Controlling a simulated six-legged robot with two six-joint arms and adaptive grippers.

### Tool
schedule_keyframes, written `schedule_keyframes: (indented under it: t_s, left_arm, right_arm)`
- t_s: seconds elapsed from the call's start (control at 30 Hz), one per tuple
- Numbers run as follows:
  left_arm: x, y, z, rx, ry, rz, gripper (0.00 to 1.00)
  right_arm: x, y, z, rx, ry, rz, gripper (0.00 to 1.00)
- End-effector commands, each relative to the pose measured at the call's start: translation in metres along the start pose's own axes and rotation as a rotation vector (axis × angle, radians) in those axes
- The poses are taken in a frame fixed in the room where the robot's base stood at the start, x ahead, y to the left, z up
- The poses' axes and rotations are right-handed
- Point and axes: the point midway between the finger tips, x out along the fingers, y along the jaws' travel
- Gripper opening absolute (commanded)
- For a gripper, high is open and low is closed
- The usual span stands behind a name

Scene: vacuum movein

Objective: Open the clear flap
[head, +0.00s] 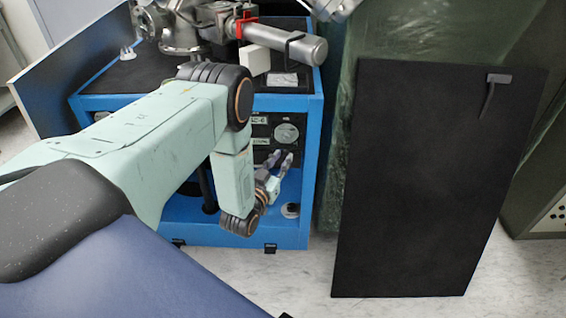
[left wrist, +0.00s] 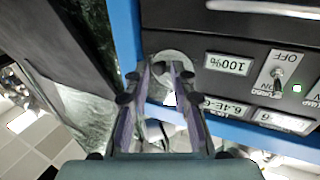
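A round pale disc (head: 287,133) sits on the black front panel (head: 262,128) of the blue-framed cart; it may be the clear flap, but I cannot tell for certain. In the left wrist view a round grey disc (left wrist: 172,60) lies beyond and between my fingertips. My left gripper (head: 281,158) is just below the disc in the head view, its fingers apart with a visible gap. In the left wrist view the left gripper (left wrist: 166,70) has nothing clearly between its fingers. Whether a fingertip touches the disc is unclear. My right gripper is out of view.
The blue cart frame (head: 316,150) edges the panel. Metal vacuum parts (head: 285,42) stand on top. A black board (head: 425,180) leans at right against green plastic wrapping (head: 408,35). The wrist view shows a switch (left wrist: 278,75) and a 100% display (left wrist: 228,64) beside the disc.

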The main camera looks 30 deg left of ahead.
Motion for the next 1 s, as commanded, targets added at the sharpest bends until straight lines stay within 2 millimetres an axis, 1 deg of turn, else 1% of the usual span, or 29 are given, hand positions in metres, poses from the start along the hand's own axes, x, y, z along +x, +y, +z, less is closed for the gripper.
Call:
schedule_keyframes:
  t_s: [0.1, 0.37, 0.47, 0.67, 1.0]
  left_arm:
    - [0.0068, 0.0016, 0.0001, 0.0, 0.0, 0.001, 0.25]
    - [0.0082, 0.004, -0.0004, 0.0, -0.001, 0.002, 0.25]
    - [0.0081, 0.004, -0.0004, 0.0, -0.001, 0.001, 0.18]
    - [0.0079, 0.0039, -0.0003, 0.0, -0.001, 0.001, 0.01]
    - [0.0078, 0.0038, 0.0, 0.0, -0.002, 0.001, 0.0]
  right_arm:
    - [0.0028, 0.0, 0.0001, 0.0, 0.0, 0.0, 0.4]
    - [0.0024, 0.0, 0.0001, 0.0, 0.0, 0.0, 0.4]
    - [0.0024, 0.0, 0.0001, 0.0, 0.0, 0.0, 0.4]
    - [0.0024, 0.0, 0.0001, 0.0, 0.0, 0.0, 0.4]
    - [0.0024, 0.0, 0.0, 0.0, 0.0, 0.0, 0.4]
